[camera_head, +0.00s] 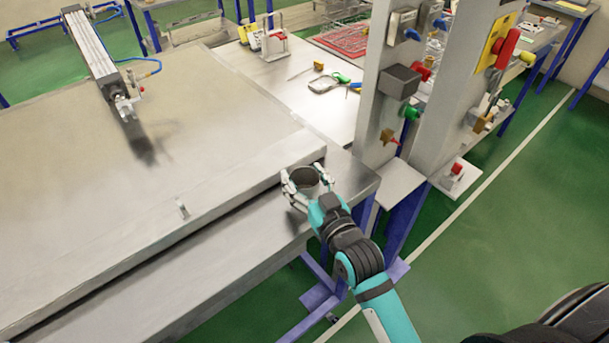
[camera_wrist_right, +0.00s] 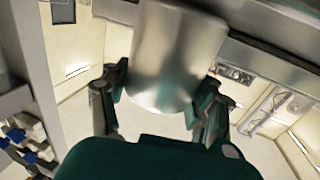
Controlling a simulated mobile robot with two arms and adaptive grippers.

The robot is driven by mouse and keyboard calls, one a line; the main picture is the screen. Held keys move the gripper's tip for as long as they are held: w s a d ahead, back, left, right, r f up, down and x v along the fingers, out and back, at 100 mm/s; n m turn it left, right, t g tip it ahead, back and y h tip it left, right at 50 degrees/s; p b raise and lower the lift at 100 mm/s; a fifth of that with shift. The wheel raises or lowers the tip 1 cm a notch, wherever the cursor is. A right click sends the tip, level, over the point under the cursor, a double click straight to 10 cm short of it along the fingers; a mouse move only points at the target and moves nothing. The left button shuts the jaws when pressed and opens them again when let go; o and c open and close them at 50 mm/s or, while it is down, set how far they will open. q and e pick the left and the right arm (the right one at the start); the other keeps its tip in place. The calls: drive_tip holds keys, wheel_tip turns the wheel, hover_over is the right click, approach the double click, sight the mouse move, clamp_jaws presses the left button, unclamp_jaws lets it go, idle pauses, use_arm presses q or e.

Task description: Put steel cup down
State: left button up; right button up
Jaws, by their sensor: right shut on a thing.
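The steel cup (camera_head: 305,178) is a plain grey metal cylinder near the right front corner of the steel table (camera_head: 240,222). My right gripper (camera_head: 303,181) is shut around it, one finger on each side. In the right wrist view the cup (camera_wrist_right: 178,57) fills the upper middle, between the fingers of my right gripper (camera_wrist_right: 162,98). I cannot tell whether the cup's base touches the table or is a little above it. My left gripper is not in view.
A large raised steel plate (camera_head: 120,195) covers much of the table, with its edge just behind the cup. A grey post (camera_head: 385,85) with valves and buttons stands to the right. A pneumatic cylinder (camera_head: 92,45) is at the back left. The front table strip left of the cup is clear.

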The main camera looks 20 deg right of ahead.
drive_tip(key=o, duration=0.7)
drive_tip(key=shift+f, duration=0.2)
drive_tip(key=o, duration=0.5)
drive_tip(key=shift+r, duration=0.1)
drive_tip(key=shift+r, duration=0.15)
drive_tip(key=shift+s, duration=0.25)
drive_tip(key=s+d+b, duration=0.1)
drive_tip(key=s+b, duration=0.1)
drive_tip(key=s, duration=0.9)
drive_tip(key=shift+s+d+b, duration=0.2)
drive_tip(key=shift+b, duration=0.1)
